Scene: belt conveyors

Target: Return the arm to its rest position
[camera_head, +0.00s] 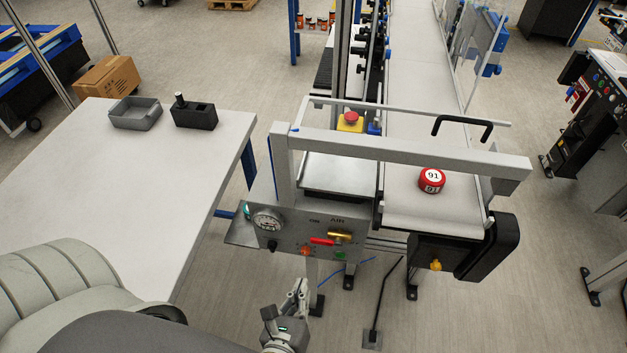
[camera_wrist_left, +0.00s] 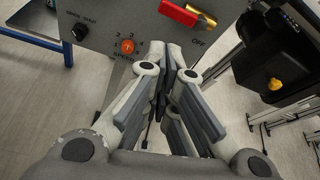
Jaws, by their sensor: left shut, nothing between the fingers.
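My left gripper (camera_head: 300,290) is at the bottom middle of the head view, low in front of the conveyor's control panel (camera_head: 290,235). In the left wrist view its fingers (camera_wrist_left: 172,85) are together with nothing between them. The panel shows there too, with an orange-red knob (camera_wrist_left: 127,46) and a red handle (camera_wrist_left: 178,13) near the word OFF. The fingers appear apart from the panel. My right gripper is not in either view.
A red can marked 91 (camera_head: 432,180) stands on the belt (camera_head: 440,212). A white table (camera_head: 150,225) at the left bears a grey tray (camera_head: 135,114) and a black holder (camera_head: 195,114). A black end housing (camera_head: 488,250) juts out right of the panel.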

